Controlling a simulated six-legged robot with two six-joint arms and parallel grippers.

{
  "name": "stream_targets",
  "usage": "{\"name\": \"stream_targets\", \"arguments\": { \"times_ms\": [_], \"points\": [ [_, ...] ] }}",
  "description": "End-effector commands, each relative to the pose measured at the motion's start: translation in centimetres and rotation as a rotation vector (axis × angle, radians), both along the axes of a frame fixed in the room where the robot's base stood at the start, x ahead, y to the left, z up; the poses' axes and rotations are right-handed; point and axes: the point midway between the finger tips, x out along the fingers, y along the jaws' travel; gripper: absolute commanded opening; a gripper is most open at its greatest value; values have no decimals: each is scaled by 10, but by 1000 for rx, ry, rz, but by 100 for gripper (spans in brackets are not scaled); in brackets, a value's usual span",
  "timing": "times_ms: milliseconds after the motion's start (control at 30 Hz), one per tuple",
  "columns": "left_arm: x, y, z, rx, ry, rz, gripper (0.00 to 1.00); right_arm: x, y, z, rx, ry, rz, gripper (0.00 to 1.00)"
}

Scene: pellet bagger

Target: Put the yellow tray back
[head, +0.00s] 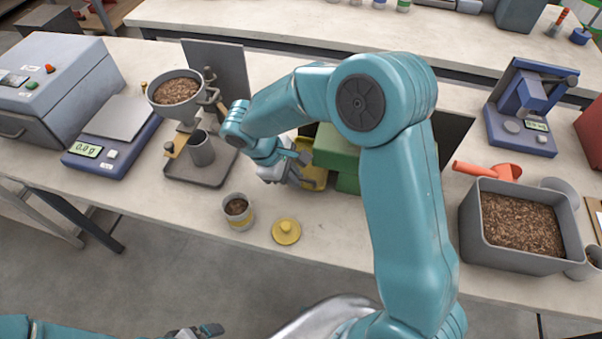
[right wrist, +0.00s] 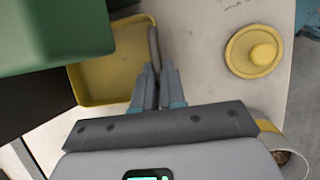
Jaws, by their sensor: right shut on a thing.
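The yellow tray (head: 317,180) lies on the bench beside the green machine, partly hidden by my right arm and gripper in the head view. In the right wrist view the yellow tray (right wrist: 105,80) lies partly under the green body, with a thin grey bar at its near side. My right gripper (head: 298,170) is at the tray's left side. In the right wrist view its fingers (right wrist: 156,72) are close together on the grey bar. My left gripper (head: 208,330) is at the bottom edge of the head view, away from the tray; its jaw opening is unclear.
The green machine (head: 335,150) stands behind the tray. A pellet cup (head: 238,222) and a yellow knobbed lid (head: 286,232) are near the front edge. The funnel stand (head: 188,170) is left, the grey pellet bin (head: 520,258) right. Bench front right of the lid looks clear.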

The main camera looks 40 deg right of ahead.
Motion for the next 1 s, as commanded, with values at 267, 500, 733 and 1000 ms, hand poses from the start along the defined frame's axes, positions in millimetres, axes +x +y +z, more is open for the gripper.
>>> {"name": "stream_targets", "arguments": {
  "times_ms": [267,500,733,1000],
  "points": [
    [0,0,9,0,0,0,96,-8,-17,-8,1,1,0,0],
    [0,0,9,0,0,0,96,-8,-17,-8,1,1,0,36],
    [0,0,8,0,0,0,96,-8,-17,-9,1,1,0,36],
    [0,0,-1,0,0,0,96,-1,-2,21,1,-7,2,36]
  ]
}}
